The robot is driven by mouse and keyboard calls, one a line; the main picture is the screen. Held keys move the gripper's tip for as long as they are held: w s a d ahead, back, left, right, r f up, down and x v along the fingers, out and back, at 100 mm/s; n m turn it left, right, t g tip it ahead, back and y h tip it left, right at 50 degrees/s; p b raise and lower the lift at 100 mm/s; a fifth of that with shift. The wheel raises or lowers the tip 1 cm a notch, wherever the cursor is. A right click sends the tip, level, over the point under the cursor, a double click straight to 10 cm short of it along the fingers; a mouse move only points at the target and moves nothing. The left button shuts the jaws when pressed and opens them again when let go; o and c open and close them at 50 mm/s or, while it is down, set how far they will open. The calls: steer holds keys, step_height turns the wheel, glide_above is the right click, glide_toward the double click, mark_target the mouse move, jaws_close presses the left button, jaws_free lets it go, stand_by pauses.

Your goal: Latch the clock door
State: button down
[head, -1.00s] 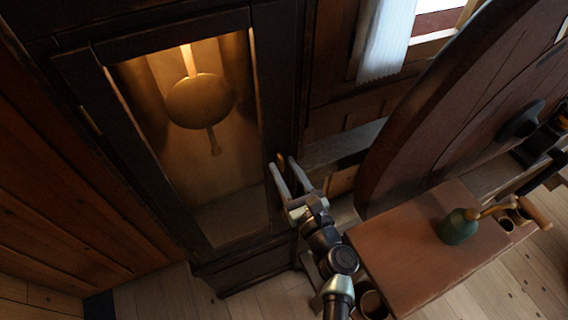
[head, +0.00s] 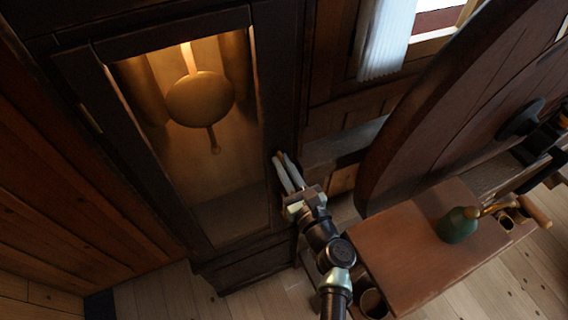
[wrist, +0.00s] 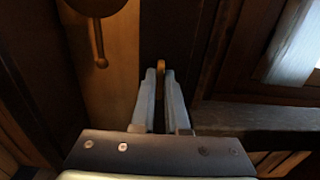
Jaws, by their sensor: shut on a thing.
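The clock door (head: 131,128) is a dark wooden frame around a lit glass panel on the tall clock case. It looks closed against the case. A small brass latch (wrist: 161,67) stands on the dark upright at the door's right side. My gripper (head: 282,158) is at that upright, with its two pale fingers close together. In the wrist view my gripper (wrist: 160,72) has its fingertips on either side of the brass latch, shut on it. In the head view the fingers hide the latch. I cannot tell the latch's exact turn.
The brass pendulum (head: 199,100) hangs behind the glass. To the right are a brown bench top (head: 415,255) with a green oil can (head: 458,225) and a large round dark wooden piece (head: 440,110). Wooden floor shows below the clock.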

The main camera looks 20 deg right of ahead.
steer(key=shift+a+f+n+b, duration=0.1)
steer(key=shift+f+n+b, duration=0.05)
steer(key=shift+n+b, duration=4.05)
steer(key=shift+a+f+n+b, duration=0.1)
steer(key=shift+n+b, duration=3.4)
steer(key=shift+n, duration=1.3)
steer(key=c, duration=0.9)
jaws_free()
steer(key=shift+c, duration=0.2)
